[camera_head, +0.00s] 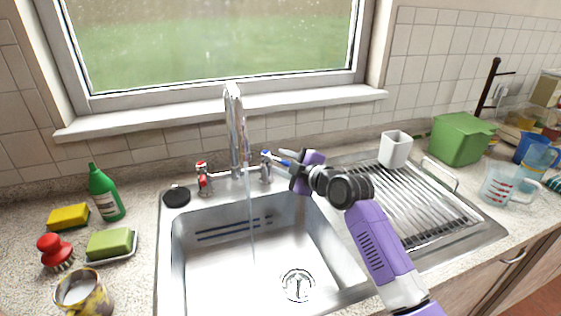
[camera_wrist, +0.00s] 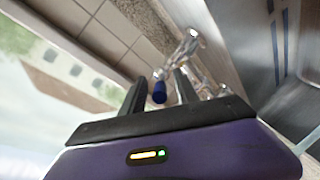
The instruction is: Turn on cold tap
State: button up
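The chrome tap (camera_head: 236,130) stands behind the sink, with a red-marked handle (camera_head: 202,178) on its left and a blue-marked cold handle (camera_head: 267,160) on its right. A thin stream of water (camera_head: 250,225) appears to fall from the spout into the sink. My gripper (camera_head: 287,168) is just right of the cold handle. In the wrist view, the two dark fingers of my gripper (camera_wrist: 160,90) are spread, with the blue handle end (camera_wrist: 159,91) in the gap between them. I cannot tell whether either finger touches it.
The steel sink (camera_head: 190,270) lies in front of the tap. A drying rack (camera_head: 400,200) is on the right, with a white cup (camera_head: 395,150) and a green box (camera_head: 462,138) behind it. A green bottle (camera_head: 104,192) and sponges (camera_head: 68,216) stand on the left.

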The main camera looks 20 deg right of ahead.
jog(key=v, duration=0.6)
jog(key=shift+s+d, duration=0.1)
dwell(0.4)
